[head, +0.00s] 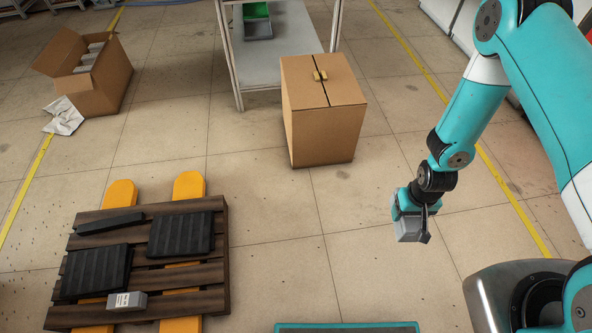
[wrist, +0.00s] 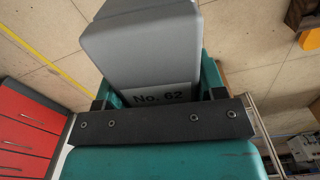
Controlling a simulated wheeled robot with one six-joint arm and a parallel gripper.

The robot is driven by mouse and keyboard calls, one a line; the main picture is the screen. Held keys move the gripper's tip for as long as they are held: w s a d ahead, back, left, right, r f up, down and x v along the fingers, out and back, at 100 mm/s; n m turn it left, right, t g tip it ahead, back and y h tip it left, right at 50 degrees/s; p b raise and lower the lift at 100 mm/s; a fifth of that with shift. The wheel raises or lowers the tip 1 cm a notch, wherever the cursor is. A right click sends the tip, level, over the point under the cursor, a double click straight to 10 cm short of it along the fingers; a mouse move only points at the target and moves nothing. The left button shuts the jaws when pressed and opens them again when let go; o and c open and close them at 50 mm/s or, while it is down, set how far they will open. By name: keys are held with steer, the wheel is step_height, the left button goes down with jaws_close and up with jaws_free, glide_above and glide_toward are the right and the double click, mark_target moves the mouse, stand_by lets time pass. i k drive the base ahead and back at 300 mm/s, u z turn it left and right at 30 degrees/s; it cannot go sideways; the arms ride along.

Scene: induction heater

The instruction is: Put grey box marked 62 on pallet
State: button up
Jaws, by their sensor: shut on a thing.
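The grey box marked 62 (wrist: 140,55) is in my gripper, and its label "No. 62" shows in the wrist view. In the head view the box (head: 408,230) hangs below my gripper (head: 415,215), in the air to the right of the middle. My gripper is shut on it. The wooden pallet (head: 215,255) lies on the floor at the lower left of the head view, well to the left of the box. On it lie black ribbed pads (head: 180,235), a dark bar (head: 110,222) and another small grey box (head: 127,301) with a white label.
Orange forks (head: 189,186) stick out from under the pallet. A closed cardboard box (head: 322,110) stands on the floor beside a shelf table (head: 290,40). An open carton (head: 90,80) stands at the upper left. The floor between pallet and gripper is clear.

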mark_target(162, 291)
steer(key=i, duration=0.9)
steer(key=u, duration=2.65)
steer(key=i, duration=0.5)
steer(key=z, duration=0.1)
